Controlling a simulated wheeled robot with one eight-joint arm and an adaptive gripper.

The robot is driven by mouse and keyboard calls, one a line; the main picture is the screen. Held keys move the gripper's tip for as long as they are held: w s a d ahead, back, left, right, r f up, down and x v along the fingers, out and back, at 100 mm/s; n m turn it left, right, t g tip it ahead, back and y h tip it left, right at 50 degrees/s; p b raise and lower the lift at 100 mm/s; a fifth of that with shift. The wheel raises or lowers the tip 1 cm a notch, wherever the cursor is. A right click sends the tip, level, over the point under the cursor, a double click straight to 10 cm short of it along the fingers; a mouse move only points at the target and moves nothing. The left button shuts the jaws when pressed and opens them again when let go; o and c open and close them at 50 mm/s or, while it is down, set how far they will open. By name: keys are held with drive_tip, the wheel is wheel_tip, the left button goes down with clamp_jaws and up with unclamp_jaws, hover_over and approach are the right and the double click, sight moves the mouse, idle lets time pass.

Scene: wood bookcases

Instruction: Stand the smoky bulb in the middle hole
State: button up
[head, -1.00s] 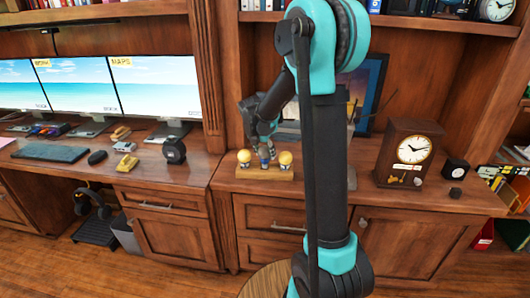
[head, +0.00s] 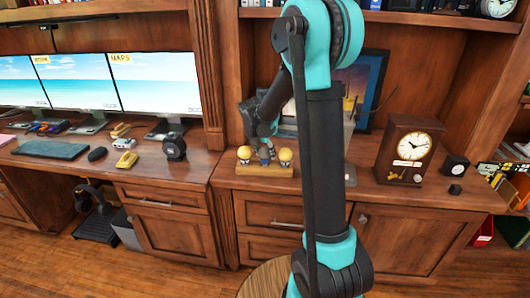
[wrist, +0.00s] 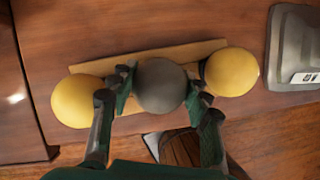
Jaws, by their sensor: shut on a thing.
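The smoky bulb (wrist: 160,86) is a dark grey globe between the two fingers of my gripper (wrist: 155,92), which is shut on it. In the head view my gripper (head: 266,142) points down over the middle of the wooden holder (head: 252,170). The holder also shows in the wrist view (wrist: 150,59) behind the bulb. A yellow bulb stands at each end of the holder, at the left (wrist: 78,101) and at the right (wrist: 232,72). The middle hole and the bulb's base are hidden, so I cannot tell whether the base is in the hole.
The holder is on a wooden counter. A wooden clock (head: 409,150) and small dark cubes (head: 455,164) stand to the right. A picture frame (head: 372,85) leans behind my arm.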

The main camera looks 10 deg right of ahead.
drive_tip(key=shift+f, duration=0.2)
drive_tip(key=o, duration=0.9)
drive_tip(key=shift+r, duration=6)
drive_tip(key=s+d+f+m+y, duration=0.1)
drive_tip(key=s+f+m, duration=0.3)
drive_tip(key=s+m, duration=0.5)
drive_tip(key=s+d+f+m+y, duration=0.1)
drive_tip(key=s+f+m, duration=0.4)
drive_tip(key=s+m, duration=0.5)
drive_tip(key=s+d+f+m, duration=0.2)
drive_tip(key=s+f+m, duration=0.2)
drive_tip(key=s+m, duration=0.5)
drive_tip(key=shift+s+f+m+t+y, duration=0.15)
drive_tip(key=shift+s+f+m+y, duration=0.05)
drive_tip(key=shift+s, duration=0.45)
drive_tip(key=shift+s+f+m+t+y, duration=0.15)
drive_tip(key=shift+s+f+m+y, duration=0.05)
drive_tip(key=shift+s, duration=0.45)
